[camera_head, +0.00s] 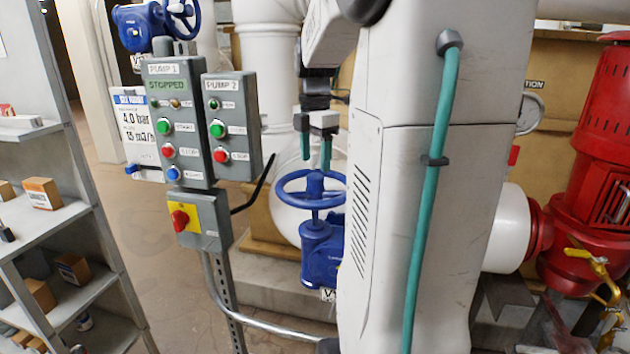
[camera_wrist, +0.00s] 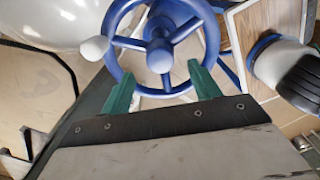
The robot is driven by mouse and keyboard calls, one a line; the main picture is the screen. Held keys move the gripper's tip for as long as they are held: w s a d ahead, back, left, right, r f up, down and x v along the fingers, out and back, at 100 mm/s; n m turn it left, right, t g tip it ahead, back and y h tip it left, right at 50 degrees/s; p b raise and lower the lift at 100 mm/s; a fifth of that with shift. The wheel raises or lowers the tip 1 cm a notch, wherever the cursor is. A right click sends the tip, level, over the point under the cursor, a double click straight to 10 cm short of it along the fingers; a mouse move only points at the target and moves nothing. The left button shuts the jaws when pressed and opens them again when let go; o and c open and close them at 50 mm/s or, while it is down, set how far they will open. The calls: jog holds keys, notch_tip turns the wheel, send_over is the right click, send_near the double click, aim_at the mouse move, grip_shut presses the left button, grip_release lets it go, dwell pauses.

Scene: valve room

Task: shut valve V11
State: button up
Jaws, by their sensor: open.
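A blue valve (camera_head: 322,255) with a blue handwheel (camera_head: 298,200) stands in the middle of the head view, partly behind my arm. Its tag (camera_head: 328,295) is cut off by my arm, so I cannot read the whole number. My gripper (camera_head: 316,165) is open, with its teal fingers pointing down just above the handwheel. In the wrist view the handwheel (camera_wrist: 160,54) shows its spokes, hub and a pale knob (camera_wrist: 95,48) at the left of the rim. The gripper fingers (camera_wrist: 162,72) are apart, on either side of the hub's lower side, with nothing between them that looks clamped.
A pump control panel (camera_head: 180,120) on a post stands left of the valve. Another blue valve (camera_head: 145,27) is behind it. A shelf (camera_head: 45,220) with boxes is at far left. A red pump (camera_head: 600,160) with yellow-handled fittings (camera_head: 600,265) is at right.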

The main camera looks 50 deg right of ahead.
aim_at(315, 176)
jog(key=shift+f, duration=3.3)
jog(key=shift+c, duration=0.2)
jog(key=c, duration=0.8)
jog(key=shift+r, duration=0.1)
jog(key=shift+c, duration=0.2)
